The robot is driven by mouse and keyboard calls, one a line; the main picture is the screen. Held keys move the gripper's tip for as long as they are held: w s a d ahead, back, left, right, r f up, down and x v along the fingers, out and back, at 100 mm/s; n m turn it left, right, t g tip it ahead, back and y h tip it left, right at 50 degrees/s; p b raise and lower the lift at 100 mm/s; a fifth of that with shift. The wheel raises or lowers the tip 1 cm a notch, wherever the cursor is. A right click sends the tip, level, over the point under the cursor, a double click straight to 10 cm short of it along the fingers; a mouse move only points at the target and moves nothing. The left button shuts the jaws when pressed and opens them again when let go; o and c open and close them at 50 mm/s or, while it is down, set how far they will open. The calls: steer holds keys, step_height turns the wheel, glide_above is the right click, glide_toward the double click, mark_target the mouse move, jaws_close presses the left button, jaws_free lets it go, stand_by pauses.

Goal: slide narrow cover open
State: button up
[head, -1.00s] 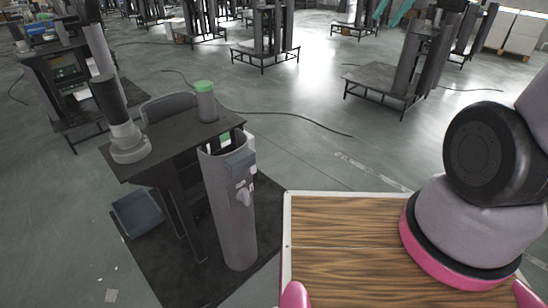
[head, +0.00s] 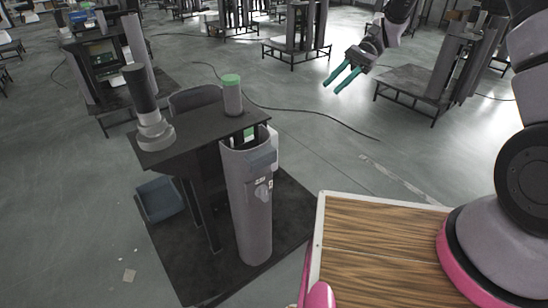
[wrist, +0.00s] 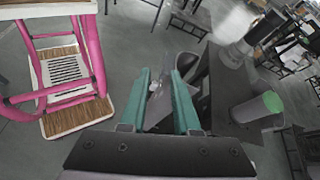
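A tall grey column (head: 246,210) with a curved shell stands at the front edge of a dark table in the head view. A grey block sits at its upper right, with a small light latch-like part (head: 262,188) below. I cannot tell for sure which piece is the narrow cover. My gripper (head: 332,87) has two teal fingers, apart and empty. It is in the air, up and to the right of the column in the head view. In the wrist view, the column (wrist: 158,106) shows between and beyond the fingers, partly hidden by them.
The dark table (head: 196,133) bears a grey arm-like device (head: 152,125) and a green-topped cylinder (head: 232,95). A blue-grey bin (head: 160,199) is below. My wood-topped base (head: 375,250) is at lower right. A cable crosses the open floor; similar stations stand behind.

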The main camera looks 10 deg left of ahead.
steer(key=a+f+m+g+y, duration=0.1)
steer(key=a+f+g+y, duration=0.3)
steer(key=f, duration=0.7)
steer(key=m, duration=0.2)
glide_toward(276, 157)
steer(key=x, duration=0.7)
steer(key=f+x, duration=0.1)
steer(key=x, duration=0.2)
steer(key=shift+w+a, duration=0.1)
steer(key=shift+a, duration=0.3)
jaws_close()
